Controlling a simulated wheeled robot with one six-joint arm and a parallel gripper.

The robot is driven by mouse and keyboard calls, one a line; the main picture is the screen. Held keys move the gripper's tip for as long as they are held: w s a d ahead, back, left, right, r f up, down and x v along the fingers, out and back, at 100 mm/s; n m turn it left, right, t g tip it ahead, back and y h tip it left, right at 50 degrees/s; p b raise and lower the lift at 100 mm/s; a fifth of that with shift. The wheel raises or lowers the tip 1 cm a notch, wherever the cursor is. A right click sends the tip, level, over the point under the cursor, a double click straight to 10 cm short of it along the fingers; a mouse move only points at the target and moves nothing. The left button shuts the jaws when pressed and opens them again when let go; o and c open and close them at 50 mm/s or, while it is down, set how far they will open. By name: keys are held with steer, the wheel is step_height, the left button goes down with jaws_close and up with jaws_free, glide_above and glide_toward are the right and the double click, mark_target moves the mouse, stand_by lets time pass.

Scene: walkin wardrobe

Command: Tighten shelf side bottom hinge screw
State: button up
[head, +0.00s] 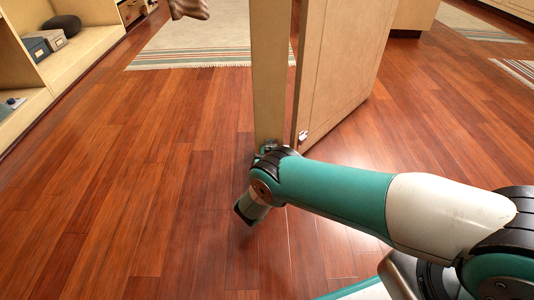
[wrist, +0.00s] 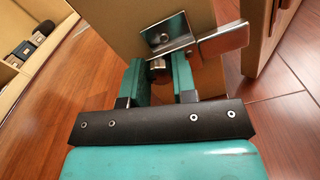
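The shelf side panel (head: 269,75) stands upright in the head view, with the door (head: 340,70) to its right. In the wrist view, a metal hinge plate (wrist: 167,38) lies on the panel, with a hinge arm (wrist: 225,41) reaching right toward the door edge. A white hinge part (head: 303,136) shows low on the door. My gripper (wrist: 160,66) is at the panel just below the plate, its teal fingers apart. A small grey round part, seemingly the screw (wrist: 158,64), sits between the fingers; I see a gap beside the right finger. Contact is unclear.
Wooden floor (head: 130,190) is open to the left and in front. A striped rug (head: 200,40) lies behind the panel. A low shelf unit (head: 85,45) with boxes (head: 45,43) stands at the left. The door edge (wrist: 256,50) is close on the gripper's right.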

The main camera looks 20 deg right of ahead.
steer(key=shift+m, duration=0.4)
steer(key=m, duration=0.6)
steer(key=shift+m+p, duration=0.3)
steer(key=shift+p, duration=0.1)
steer(key=m+p, duration=0.1)
steer(key=m, duration=0.3)
steer(key=shift+m, duration=1.6)
steer(key=o, duration=0.9)
steer(key=shift+p, duration=0.3)
